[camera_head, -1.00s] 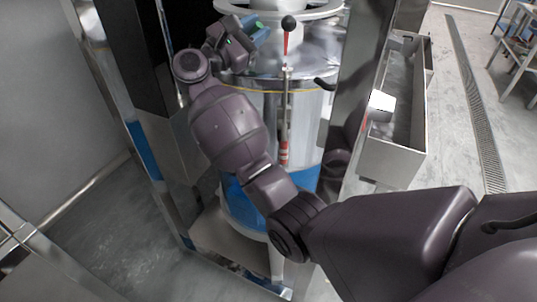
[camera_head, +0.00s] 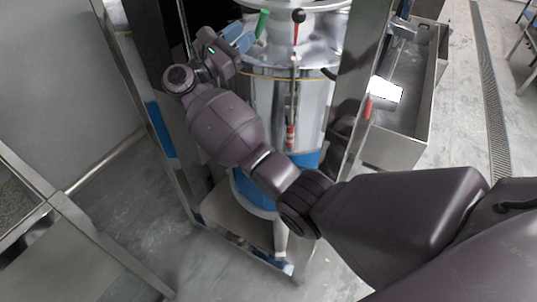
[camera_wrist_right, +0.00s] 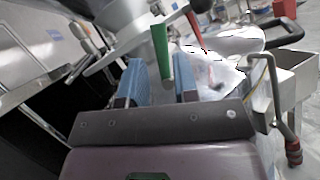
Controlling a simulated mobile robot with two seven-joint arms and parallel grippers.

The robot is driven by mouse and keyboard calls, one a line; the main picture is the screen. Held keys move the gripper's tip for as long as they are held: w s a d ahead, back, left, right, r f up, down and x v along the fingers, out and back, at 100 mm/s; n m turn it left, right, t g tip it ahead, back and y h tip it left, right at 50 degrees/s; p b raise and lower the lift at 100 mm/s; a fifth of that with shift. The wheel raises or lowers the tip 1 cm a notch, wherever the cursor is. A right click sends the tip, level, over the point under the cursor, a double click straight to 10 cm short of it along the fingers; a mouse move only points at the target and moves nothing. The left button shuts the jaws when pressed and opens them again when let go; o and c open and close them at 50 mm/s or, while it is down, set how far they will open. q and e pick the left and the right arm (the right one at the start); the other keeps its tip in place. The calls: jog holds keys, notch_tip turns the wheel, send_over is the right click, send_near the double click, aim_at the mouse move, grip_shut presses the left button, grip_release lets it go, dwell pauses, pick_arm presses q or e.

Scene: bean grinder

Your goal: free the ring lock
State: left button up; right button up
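The grinder (camera_head: 285,100) is a tall steel drum with a yellow line around its upper part. A green handle (camera_head: 262,24) stands at its top, left of a red lever with a black ball (camera_head: 298,17). I cannot tell for sure which part is the ring lock. My right gripper (camera_head: 243,42) has blue fingers and is at the upper left of the drum, close to the green handle. In the right wrist view its fingers (camera_wrist_right: 160,82) are apart, and the green handle (camera_wrist_right: 161,50) shows between and beyond their tips. Contact is not clear. My left gripper is out of view.
A steel post (camera_head: 357,85) stands right of the drum, with an open steel trough (camera_head: 398,150) beyond it. A black post with a blue-marked frame (camera_head: 160,128) is on the left. Steel rails (camera_head: 95,235) cross the lower left. A floor drain runs at far right.

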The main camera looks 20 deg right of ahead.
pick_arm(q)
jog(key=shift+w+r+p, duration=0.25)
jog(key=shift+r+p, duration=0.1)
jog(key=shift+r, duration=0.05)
pick_arm(e)
jog(key=s+f+m+t+y, duration=0.4)
jog(key=s+f+m+y, duration=0.5)
jog(key=f+m+y, duration=0.3)
jog(key=s+a+f+m+t+y, duration=0.1)
jog(key=s+f+m+t+y, duration=0.4)
jog(key=s+f+m+y, duration=0.4)
jog(key=shift+s+f+m+y, duration=0.4)
jog(key=shift+f+m+y, duration=1.3)
jog(key=shift+y, duration=0.5)
jog(key=shift+r, duration=0.1)
